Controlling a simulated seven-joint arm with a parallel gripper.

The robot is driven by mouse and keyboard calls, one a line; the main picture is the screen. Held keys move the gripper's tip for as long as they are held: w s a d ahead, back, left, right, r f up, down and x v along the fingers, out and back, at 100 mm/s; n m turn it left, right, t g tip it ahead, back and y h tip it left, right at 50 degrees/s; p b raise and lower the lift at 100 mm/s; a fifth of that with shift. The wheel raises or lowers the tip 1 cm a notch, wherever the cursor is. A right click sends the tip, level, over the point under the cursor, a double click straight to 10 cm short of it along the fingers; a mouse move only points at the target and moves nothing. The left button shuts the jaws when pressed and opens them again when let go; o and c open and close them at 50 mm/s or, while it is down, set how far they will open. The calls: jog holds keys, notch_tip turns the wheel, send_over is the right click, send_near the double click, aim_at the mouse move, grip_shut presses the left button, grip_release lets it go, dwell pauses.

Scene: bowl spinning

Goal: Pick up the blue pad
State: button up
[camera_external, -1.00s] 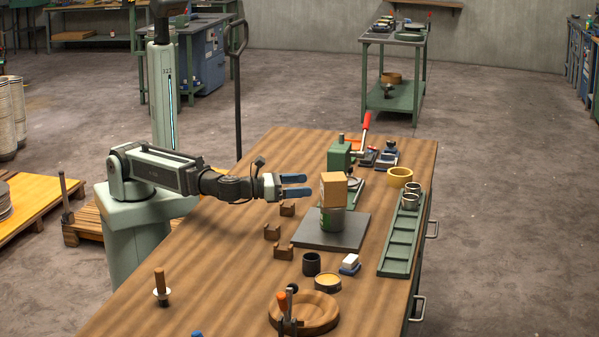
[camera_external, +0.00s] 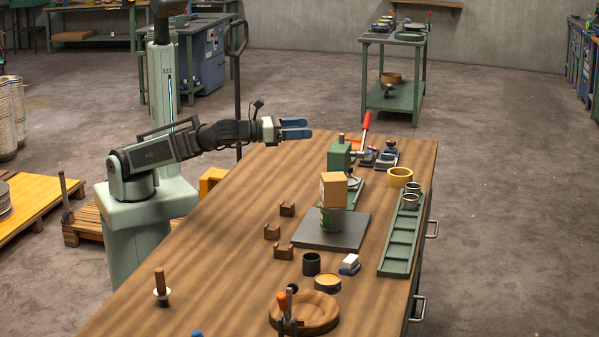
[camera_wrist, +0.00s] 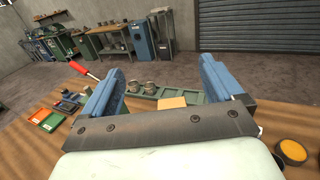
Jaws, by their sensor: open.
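I cannot make out the pad in the wrist view.
A wooden block (camera_external: 333,190) sits on a can (camera_external: 332,219) on a dark plate (camera_external: 306,238). A green press with a red lever (camera_external: 340,154) stands behind. A green tray (camera_external: 401,245) lies right. A black cup (camera_external: 311,264) and yellow tin (camera_external: 328,282) flank the pad's left.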

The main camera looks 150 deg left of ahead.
jog(key=r, duration=0.1)
jog(key=n+g+h, duration=0.3)
jog(key=n+h, duration=1.1)
jog(key=n, duration=1.4)
send_over(350, 258)
jog(key=s+d, duration=0.3)
jog(key=s, duration=0.2)
jog(key=shift+n, duration=0.3)
jog(key=w+f, duration=0.1)
jog(key=f, duration=0.7)
jog(key=w+a+f, duration=0.1)
jog(key=f, duration=0.8)
jog(key=w+f, duration=0.1)
jog(key=f, duration=0.8)
jog(key=shift+a, duration=0.3)
jog(key=shift+w+a+x, duration=0.1)
jog(key=shift+x, duration=1.2)
jog(key=shift+w+a+x, duration=0.1)
jog(key=shift+x, duration=1.25)
jog(key=shift+r, duration=0.15)
